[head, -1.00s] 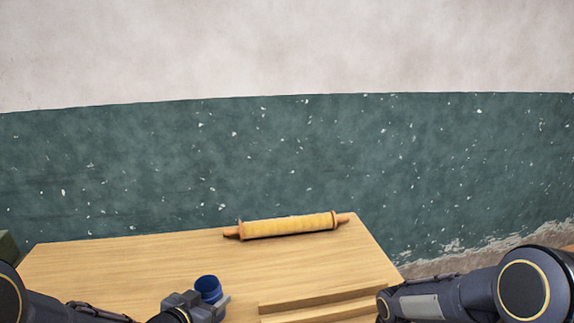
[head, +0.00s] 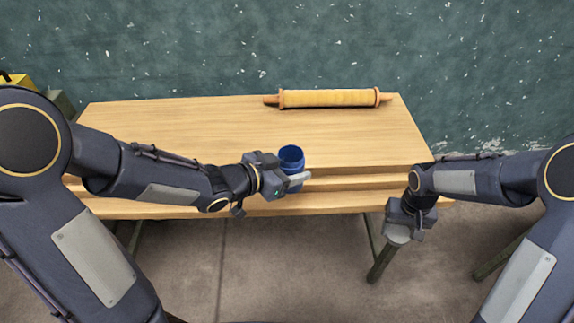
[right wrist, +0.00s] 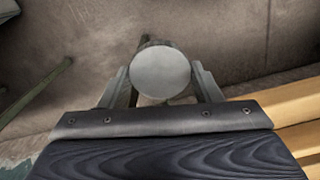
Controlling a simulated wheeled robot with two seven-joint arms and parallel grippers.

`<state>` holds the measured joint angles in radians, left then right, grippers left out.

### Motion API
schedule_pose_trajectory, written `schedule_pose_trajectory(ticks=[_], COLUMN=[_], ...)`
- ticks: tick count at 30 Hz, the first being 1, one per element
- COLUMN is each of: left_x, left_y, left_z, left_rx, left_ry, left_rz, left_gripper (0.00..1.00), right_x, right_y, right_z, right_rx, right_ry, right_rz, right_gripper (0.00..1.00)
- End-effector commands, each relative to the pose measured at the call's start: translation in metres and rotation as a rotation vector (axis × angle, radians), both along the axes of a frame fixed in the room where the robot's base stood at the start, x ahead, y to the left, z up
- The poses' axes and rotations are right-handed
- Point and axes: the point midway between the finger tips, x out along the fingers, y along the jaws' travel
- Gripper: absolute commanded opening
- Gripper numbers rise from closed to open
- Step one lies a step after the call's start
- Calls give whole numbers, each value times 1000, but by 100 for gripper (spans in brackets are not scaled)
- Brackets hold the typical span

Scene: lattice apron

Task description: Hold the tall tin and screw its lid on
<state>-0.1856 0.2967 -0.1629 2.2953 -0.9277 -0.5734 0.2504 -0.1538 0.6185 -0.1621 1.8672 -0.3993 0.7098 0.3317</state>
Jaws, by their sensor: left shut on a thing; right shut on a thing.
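The tall tin (head: 291,157) is a blue, open-topped cylinder, upright near the front of the table, its dark inside showing. My left gripper (head: 294,180) is shut on it from the left, with a finger across its lower front. The lid (right wrist: 160,72) is a flat grey disc. My right gripper (right wrist: 162,88) is shut on the lid, with a finger at each side of it. In the head view the lid (head: 397,234) shows below my right gripper, past the table's front right corner, well apart from the tin. The tin's base is partly hidden by my gripper.
A rolling pin (head: 330,98) with a yellowish roller lies at the back of the wooden table (head: 200,124). The table's middle is clear. Yellow and green boxes (head: 40,90) stand at the far left.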

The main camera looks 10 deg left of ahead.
Motion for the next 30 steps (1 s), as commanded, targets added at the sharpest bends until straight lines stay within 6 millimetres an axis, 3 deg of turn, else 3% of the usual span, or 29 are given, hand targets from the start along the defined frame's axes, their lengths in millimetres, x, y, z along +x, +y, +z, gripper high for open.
schedule_pose_trajectory(ticks=[5,11,15,21,30], left_x=[0,0,0,0,0], left_y=[0,0,0,0,0], left_z=[0,1,1,1,1], left_rx=[0,0,-1,-1,-1], left_ry=[-1,-1,-2,-2,-2], left_rz=[1,1,1,1,1], left_gripper=[14,14,14,14,14], right_x=[6,39,63,82,75], right_y=[5,35,71,127,213], right_z=[5,37,73,127,210], right_rx=[0,1,2,2,2], right_ry=[-2,-8,-8,-6,-6], right_rz=[-11,-82,-158,-255,-357], right_gripper=[36,36,36,36,36])
